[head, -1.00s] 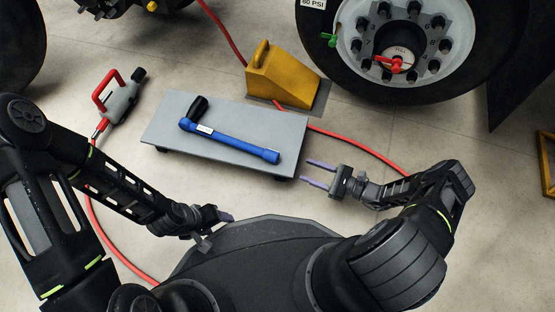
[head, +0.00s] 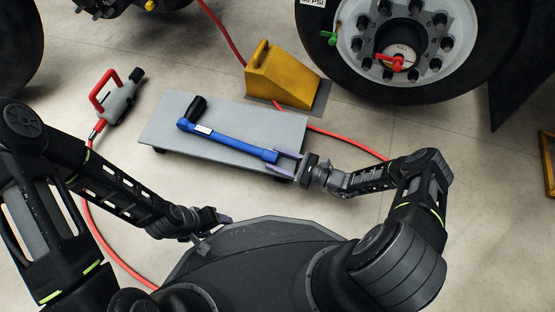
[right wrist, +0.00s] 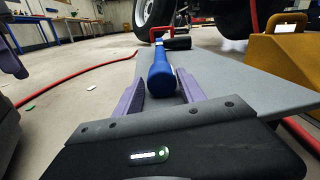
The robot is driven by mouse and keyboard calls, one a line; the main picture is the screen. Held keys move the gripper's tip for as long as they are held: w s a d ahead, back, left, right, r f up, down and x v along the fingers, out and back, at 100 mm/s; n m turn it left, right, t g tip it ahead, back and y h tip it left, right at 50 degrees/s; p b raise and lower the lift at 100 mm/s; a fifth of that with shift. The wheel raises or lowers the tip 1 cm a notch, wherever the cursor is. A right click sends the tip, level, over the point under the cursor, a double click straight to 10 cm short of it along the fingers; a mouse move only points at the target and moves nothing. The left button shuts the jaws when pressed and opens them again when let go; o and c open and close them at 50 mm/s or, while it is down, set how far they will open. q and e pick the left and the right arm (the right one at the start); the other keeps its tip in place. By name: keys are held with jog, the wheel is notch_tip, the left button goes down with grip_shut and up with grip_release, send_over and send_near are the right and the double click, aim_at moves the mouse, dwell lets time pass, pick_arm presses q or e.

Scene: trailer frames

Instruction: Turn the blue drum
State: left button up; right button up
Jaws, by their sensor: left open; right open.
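I see no blue drum. The blue thing in view is a long tool (head: 234,143) with a black handle, lying on a low grey platform (head: 222,113). In the right wrist view the tool (right wrist: 161,76) points away from me, its near end between the purple fingers. My right gripper (head: 286,161) is open, its fingers on either side of the tool's near end; I cannot tell whether they touch it. It also shows in the right wrist view (right wrist: 162,84). My left gripper (head: 222,216) is open and empty, low beside my body, away from the tool.
A yellow wheel chock (head: 281,77) stands behind the platform. A large wheel (head: 350,60) with a red pointer on its hub is at the back right. A red-handled grey tool (head: 120,99) lies left of the platform. Red hose (head: 352,140) crosses the floor.

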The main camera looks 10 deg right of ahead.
grip_shut()
jog(key=shift+f+m+b, duration=0.1)
jog(key=shift+m+b, duration=0.35)
jog(key=shift+m, duration=0.05)
dwell(0.3)
grip_release()
